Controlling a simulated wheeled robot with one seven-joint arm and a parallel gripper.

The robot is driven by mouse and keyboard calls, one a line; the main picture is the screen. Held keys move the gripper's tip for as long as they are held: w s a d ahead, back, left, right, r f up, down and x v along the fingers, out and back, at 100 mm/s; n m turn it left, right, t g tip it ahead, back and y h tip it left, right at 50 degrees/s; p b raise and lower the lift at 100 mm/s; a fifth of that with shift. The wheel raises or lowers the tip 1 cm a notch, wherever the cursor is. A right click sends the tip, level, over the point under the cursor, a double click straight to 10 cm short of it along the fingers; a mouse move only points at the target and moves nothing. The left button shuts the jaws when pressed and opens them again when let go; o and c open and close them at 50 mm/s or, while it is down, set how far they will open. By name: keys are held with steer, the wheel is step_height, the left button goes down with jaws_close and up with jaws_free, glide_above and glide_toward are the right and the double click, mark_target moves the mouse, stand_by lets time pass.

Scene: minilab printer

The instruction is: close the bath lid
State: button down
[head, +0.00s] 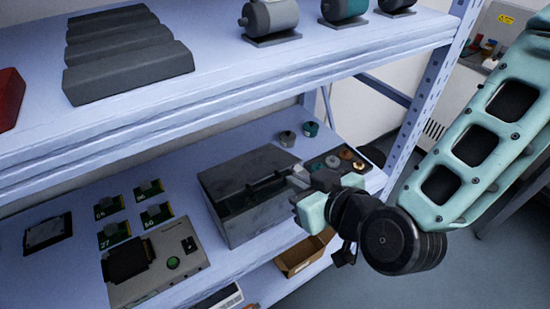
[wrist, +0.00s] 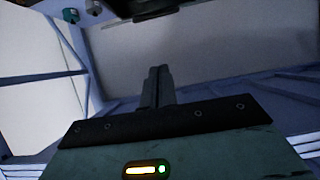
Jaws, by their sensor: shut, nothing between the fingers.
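The bath is a dark grey box (head: 262,222) on the middle shelf in the head view. Its lid (head: 240,168) looks like a dark panel raised at the back, with a dark opening showing in front of it. A bar, perhaps a handle, crosses the top near the right side. My gripper (head: 299,178) is at the box's right end, close to the upper edge; I cannot tell whether it touches. In the wrist view my fingers (wrist: 158,86) are shut together with nothing between them. The lid cannot be made out clearly there.
A tray of round parts (head: 338,160) lies right of the box, behind my gripper. A grey device (head: 155,265) and several green cards (head: 115,232) lie left. The upper shelf (head: 215,90) overhangs the box. A cardboard bin (head: 300,257) sits below.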

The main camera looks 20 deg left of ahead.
steer(key=w+a+f+p, duration=0.4)
steer(key=w+a+f, duration=0.1)
steer(key=a+f, duration=0.1)
steer(key=shift+w+f+p, duration=0.2)
steer(key=shift+f+p, duration=0.2)
steer(key=shift+f, duration=0.5)
steer(key=shift+a, duration=0.1)
